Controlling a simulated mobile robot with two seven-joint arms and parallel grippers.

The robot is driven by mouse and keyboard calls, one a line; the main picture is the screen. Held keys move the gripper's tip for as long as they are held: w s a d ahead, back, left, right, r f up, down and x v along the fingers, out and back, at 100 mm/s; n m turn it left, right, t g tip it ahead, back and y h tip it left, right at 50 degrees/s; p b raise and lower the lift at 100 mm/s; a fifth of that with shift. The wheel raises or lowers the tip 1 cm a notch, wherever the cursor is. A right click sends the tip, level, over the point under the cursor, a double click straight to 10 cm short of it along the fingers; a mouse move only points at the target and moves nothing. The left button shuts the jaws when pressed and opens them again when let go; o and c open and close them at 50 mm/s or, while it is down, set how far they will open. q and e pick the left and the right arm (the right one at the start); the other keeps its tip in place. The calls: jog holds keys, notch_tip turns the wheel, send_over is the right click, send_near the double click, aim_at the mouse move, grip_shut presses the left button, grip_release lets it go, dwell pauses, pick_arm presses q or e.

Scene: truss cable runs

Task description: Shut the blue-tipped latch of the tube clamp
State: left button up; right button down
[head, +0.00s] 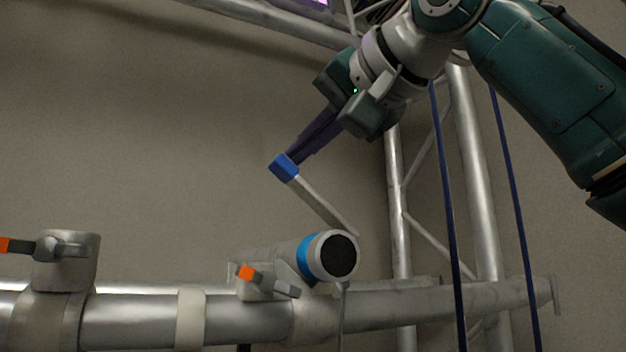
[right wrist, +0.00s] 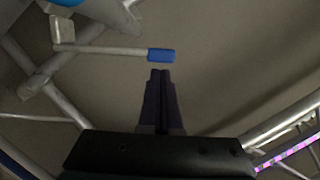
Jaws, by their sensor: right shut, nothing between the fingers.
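The blue-tipped latch (head: 325,206) is a thin grey lever that stands up and slants to the left from the tube clamp (head: 268,272). Its blue tip (head: 284,168) is at the upper end. My right gripper (head: 292,157) is shut and empty, with its dark fingers at the blue tip in the head view. In the right wrist view the fingertips (right wrist: 160,72) lie just below the blue tip (right wrist: 161,55), with a small gap in the picture. I cannot tell whether they touch. My left gripper is not in view.
A horizontal truss tube (head: 150,320) crosses the bottom. An orange-tipped lever (head: 267,280) sits below the round dark-ended cylinder (head: 335,256), which has a blue band. Another orange-tipped clamp (head: 66,262) is at left. Blue cables (head: 449,200) hang at right. Open space lies left of the latch.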

jog(key=a+f+n, duration=0.1)
jog(key=s+a+f+n+h+b, duration=0.1)
jog(key=a, duration=0.1)
jog(key=a+f+n+b, duration=0.1)
jog(key=a+f+n, duration=0.1)
jog(key=shift+s+h, duration=0.3)
jog(key=shift+s, duration=0.1)
jog(key=shift+s+a+f+n+h+b, duration=0.2)
jog(key=shift+a+f+n+b, duration=0.2)
jog(key=shift+f+n+b, duration=0.25)
jog(key=shift+s+a+f+n+h+b, duration=0.1)
jog(key=shift+a+f+n+h+b, duration=0.2)
jog(key=shift+f+n+b, duration=0.35)
